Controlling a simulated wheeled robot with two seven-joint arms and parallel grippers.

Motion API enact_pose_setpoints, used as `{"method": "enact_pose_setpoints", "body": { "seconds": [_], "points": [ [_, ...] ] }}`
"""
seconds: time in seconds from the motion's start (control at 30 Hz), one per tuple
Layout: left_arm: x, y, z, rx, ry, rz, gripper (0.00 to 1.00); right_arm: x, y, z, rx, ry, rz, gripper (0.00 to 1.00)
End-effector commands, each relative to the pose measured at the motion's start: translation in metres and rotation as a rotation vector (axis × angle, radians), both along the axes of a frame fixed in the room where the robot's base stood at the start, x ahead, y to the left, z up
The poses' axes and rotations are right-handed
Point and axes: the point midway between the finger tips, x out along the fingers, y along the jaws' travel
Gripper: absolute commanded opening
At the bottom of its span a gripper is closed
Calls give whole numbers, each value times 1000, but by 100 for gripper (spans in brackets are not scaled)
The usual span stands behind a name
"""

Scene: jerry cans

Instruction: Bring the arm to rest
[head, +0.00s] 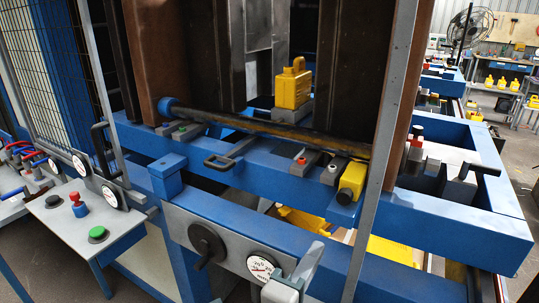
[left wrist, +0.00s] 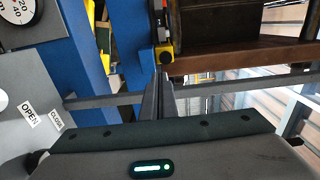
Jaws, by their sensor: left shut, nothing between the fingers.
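My left gripper (head: 312,254) shows at the bottom middle of the head view, in front of the machine's blue lower beam and beside a round gauge. In the left wrist view its two dark fingers (left wrist: 163,95) lie together, shut with nothing between them. A yellow jerry can (head: 292,88) stands upright on a grey block inside the machine, well away from the gripper. My right gripper is in neither view.
The blue machine frame (head: 450,210) fills the middle, with a dark lever (head: 206,243), a gauge (head: 262,266) and a yellow block (head: 352,181). A grey upright post (head: 385,130) stands right of the gripper. A button console (head: 75,215) is at left.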

Motion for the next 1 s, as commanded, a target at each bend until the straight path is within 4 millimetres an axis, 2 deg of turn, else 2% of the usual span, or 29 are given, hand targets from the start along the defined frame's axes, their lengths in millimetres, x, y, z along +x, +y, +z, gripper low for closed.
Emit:
{"method": "enact_pose_setpoints", "body": {
  "seconds": [0.17,0.27,0.4,0.53,0.67,0.8,0.9,1.0],
  "points": [
    [7,18,-23,-58,116,47,0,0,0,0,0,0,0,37],
    [13,38,-48,-123,240,104,0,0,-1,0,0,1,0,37],
    [15,78,-100,-245,465,222,0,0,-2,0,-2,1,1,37],
    [5,122,-157,-369,686,363,0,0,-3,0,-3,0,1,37],
    [-18,167,-214,-490,889,523,0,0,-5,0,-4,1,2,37],
    [-58,216,-271,-613,1084,718,0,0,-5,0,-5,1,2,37],
    [-91,248,-303,-689,1194,854,0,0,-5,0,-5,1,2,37],
    [-121,273,-326,-746,1272,968,0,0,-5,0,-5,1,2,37]
  ]
}}
